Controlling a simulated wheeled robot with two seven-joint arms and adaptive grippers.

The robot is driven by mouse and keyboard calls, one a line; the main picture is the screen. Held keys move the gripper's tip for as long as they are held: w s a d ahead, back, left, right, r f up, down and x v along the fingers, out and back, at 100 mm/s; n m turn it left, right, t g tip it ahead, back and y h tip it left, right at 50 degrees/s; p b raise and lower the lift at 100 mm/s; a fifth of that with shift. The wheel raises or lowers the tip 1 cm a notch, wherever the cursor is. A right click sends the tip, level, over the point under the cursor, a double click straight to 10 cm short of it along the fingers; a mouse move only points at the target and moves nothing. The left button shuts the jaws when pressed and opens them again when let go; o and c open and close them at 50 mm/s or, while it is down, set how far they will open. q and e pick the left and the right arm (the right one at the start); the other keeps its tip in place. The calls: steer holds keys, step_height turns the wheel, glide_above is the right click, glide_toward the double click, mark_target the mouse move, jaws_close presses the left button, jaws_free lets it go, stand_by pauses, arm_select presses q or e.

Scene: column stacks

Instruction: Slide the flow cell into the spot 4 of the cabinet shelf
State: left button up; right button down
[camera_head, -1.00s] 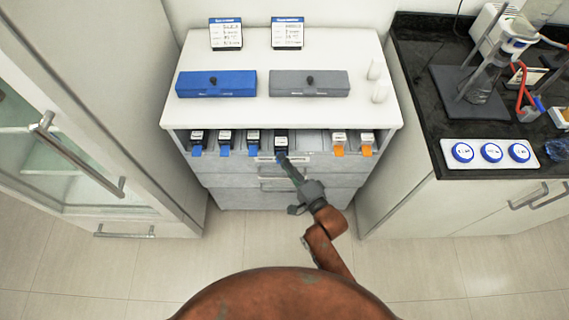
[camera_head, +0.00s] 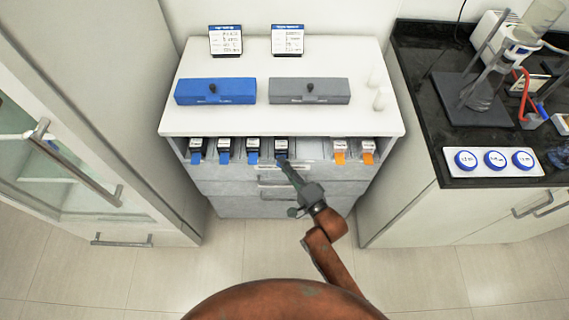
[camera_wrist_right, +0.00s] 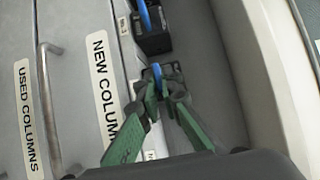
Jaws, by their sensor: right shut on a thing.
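The flow cell (camera_head: 281,146) is a small dark block with a pale top label and a blue tab. It sits in the cabinet shelf (camera_head: 310,150), fourth from the left in the row. My right gripper (camera_head: 285,162) reaches it from the front and is shut on its tab. In the right wrist view the green fingers (camera_wrist_right: 160,90) close around the blue tab (camera_wrist_right: 157,73), with the dark block (camera_wrist_right: 170,70) just beyond. The gripper partly hides the cell, so how deep it sits is unclear. My left gripper is not in view.
Similar blue-tabbed blocks (camera_head: 225,145) stand to the left, with orange-tabbed ones (camera_head: 340,147) to the right past an empty gap. Drawers (camera_head: 240,187) lie below. A blue box (camera_head: 215,91) and a grey box (camera_head: 310,91) rest on the cabinet top. A glass-door cabinet (camera_head: 60,150) stands left.

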steer(key=shift+r, duration=0.1)
steer(key=c, duration=2)
jaws_free()
steer(key=shift+c, duration=0.2)
steer(key=v, duration=1.2)
